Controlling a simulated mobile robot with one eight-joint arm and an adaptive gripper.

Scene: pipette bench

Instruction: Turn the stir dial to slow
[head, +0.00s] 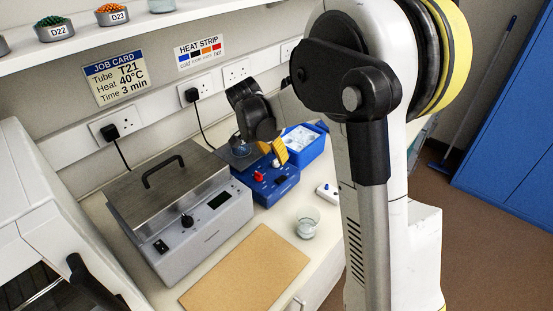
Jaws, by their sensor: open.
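I cannot tell which is the stir dial or read any setting marks. My gripper (273,150) is open, with yellow finger pads pointing down over the back of the unit. Contact with a knob cannot be made out.
The grey lidded box (195,225) has a black dial and handle. A blue tub (309,147), a glass beaker (307,224), a white switch block (326,191) and a tan board (246,269) are nearby. A shelf (150,22) runs above.

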